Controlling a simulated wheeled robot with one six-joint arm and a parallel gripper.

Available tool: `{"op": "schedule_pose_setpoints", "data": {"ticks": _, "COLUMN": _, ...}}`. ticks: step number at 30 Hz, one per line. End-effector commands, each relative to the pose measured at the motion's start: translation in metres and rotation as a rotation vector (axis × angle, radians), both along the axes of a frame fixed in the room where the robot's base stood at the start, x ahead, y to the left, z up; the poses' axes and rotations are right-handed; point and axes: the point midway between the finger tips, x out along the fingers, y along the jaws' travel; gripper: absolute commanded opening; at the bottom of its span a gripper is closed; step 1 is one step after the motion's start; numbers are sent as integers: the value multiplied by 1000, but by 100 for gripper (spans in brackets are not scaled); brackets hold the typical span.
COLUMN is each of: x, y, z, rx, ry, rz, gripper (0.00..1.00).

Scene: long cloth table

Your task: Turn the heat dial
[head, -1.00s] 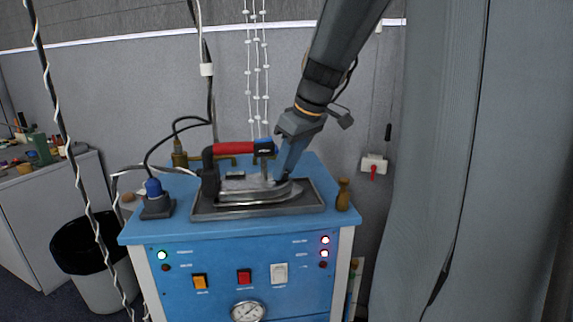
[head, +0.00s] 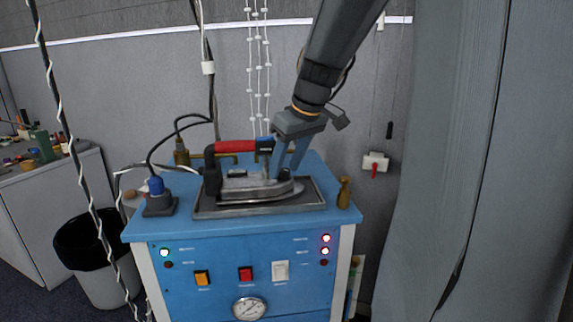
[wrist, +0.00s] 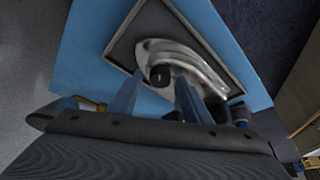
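The steam iron (head: 255,187) has a red and black handle and a silver body. It lies on a dark metal tray (head: 316,205) on top of the blue ironing station (head: 325,165). In the wrist view, a round black dial (wrist: 160,76) stands on the iron's pale body (wrist: 190,64). My gripper (head: 284,174) is over the front part of the iron, beside the handle. It is open, and in the wrist view its two fingers lie on either side of the dial. I cannot tell whether they touch it.
A wooden-coloured bottle (head: 344,193) stands right of the tray, and a blue-topped connector (head: 158,197) with cables stands left. A grey curtain (head: 450,160) hangs close on the right.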

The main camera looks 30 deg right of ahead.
Motion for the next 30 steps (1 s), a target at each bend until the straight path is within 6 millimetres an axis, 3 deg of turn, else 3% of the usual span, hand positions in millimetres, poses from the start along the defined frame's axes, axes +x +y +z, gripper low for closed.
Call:
{"op": "schedule_pose_setpoints", "data": {"ticks": 11, "x": -2, "y": -1, "z": 4, "rx": 0, "ry": 0, "rz": 0, "gripper": 46}}
{"op": "schedule_pose_setpoints", "data": {"ticks": 24, "x": -25, "y": -6, "z": 63, "rx": -2, "ry": -2, "rz": 0, "gripper": 46}}
{"op": "schedule_pose_setpoints", "data": {"ticks": 30, "x": -29, "y": -6, "z": 72, "rx": 0, "ry": 0, "rz": 0, "gripper": 46}}
